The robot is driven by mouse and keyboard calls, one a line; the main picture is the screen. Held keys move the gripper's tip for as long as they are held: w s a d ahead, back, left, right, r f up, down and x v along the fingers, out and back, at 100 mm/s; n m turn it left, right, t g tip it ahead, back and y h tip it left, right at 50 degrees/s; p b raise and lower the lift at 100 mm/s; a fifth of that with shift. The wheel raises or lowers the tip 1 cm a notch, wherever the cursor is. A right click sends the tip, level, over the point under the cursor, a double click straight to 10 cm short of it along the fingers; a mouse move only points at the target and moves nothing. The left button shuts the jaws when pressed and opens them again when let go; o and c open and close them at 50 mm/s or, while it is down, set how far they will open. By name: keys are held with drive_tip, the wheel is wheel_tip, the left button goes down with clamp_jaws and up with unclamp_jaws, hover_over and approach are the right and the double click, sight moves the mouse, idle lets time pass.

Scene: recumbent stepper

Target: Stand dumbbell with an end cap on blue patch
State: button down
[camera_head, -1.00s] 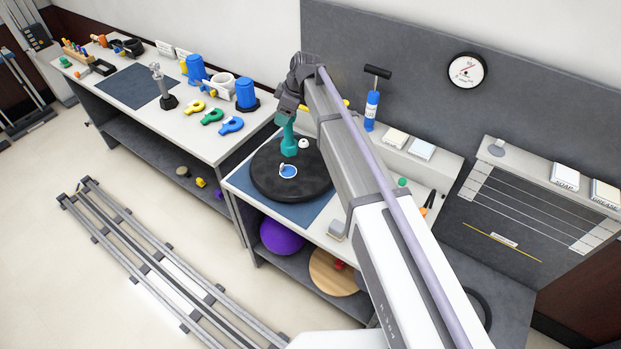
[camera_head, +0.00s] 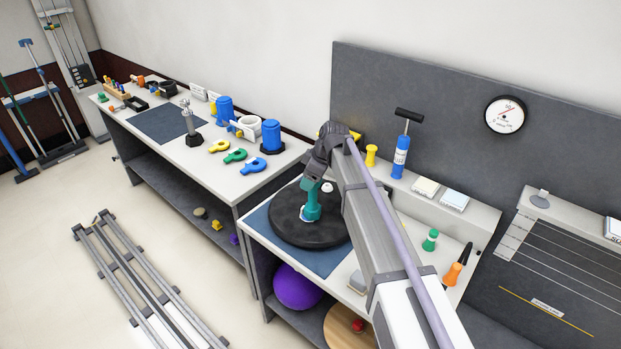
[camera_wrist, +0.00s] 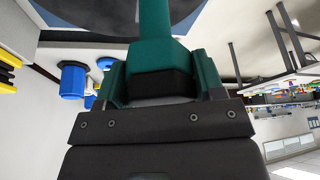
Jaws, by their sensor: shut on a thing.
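The teal dumbbell (camera_head: 313,206) is upright or nearly so over the round black disc (camera_head: 285,229) on the right bench. My gripper (camera_head: 314,184) is shut on its upper end from above. In the wrist view, the dumbbell (camera_wrist: 155,50) sits between the fingers of my gripper (camera_wrist: 160,88), its handle running toward the dark disc. The blue patch (camera_head: 304,218) is a small pale-rimmed spot on the disc, mostly hidden behind the dumbbell's lower end. I cannot tell whether the lower end touches it.
A small white knob (camera_head: 327,187) stands close beside the dumbbell on the disc. A blue pump (camera_head: 401,157) and a yellow piece (camera_head: 371,155) stand behind. The left bench (camera_head: 190,150) holds blue cylinders and coloured clips. A floor rail (camera_head: 135,275) lies at lower left.

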drive_tip(key=shift+r, duration=0.1)
drive_tip(key=shift+f, duration=0.25)
drive_tip(key=shift+c, duration=1.1)
unclamp_jaws()
drive_tip(key=shift+r, duration=0.1)
drive_tip(key=p+v, duration=1.1)
drive_tip(key=v, duration=0.1)
drive_tip(key=shift+r, duration=0.15)
drive_tip(key=shift+s, duration=0.1)
